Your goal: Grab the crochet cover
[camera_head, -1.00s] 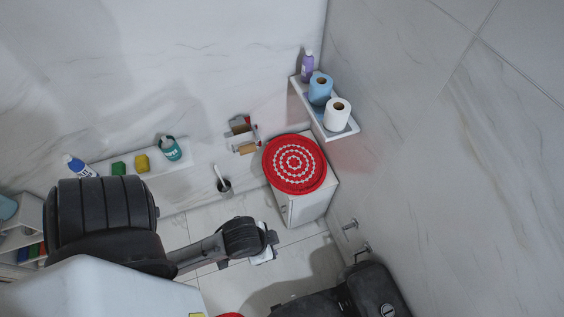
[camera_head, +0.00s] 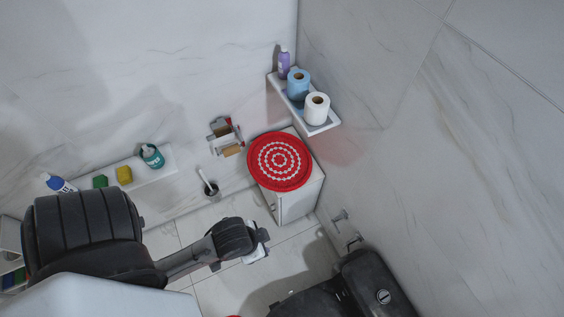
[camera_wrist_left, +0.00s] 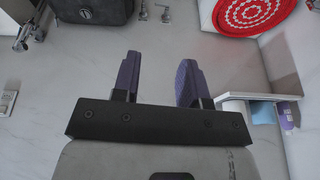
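The crochet cover is a round red piece with rings of white dots (camera_head: 280,161). It lies flat on top of a white cabinet (camera_head: 296,204) in the corner. In the left wrist view part of the cover (camera_wrist_left: 248,14) shows at the top right, cut by the picture edge. My left gripper (camera_wrist_left: 158,65) has its two purple fingers apart, with nothing between them; it is clear of the cover. In the head view its arm comes in from the left, ending below and left of the cabinet; the fingers are hard to make out there. My right gripper is not in view.
A wall shelf (camera_head: 331,122) beside the cabinet holds a purple bottle (camera_head: 284,62), a blue roll (camera_head: 298,82) and a white roll (camera_head: 317,106). A roll holder (camera_head: 226,136) and brush pot (camera_head: 211,188) are left of the cabinet. A black tank (camera_head: 380,285) stands lower right.

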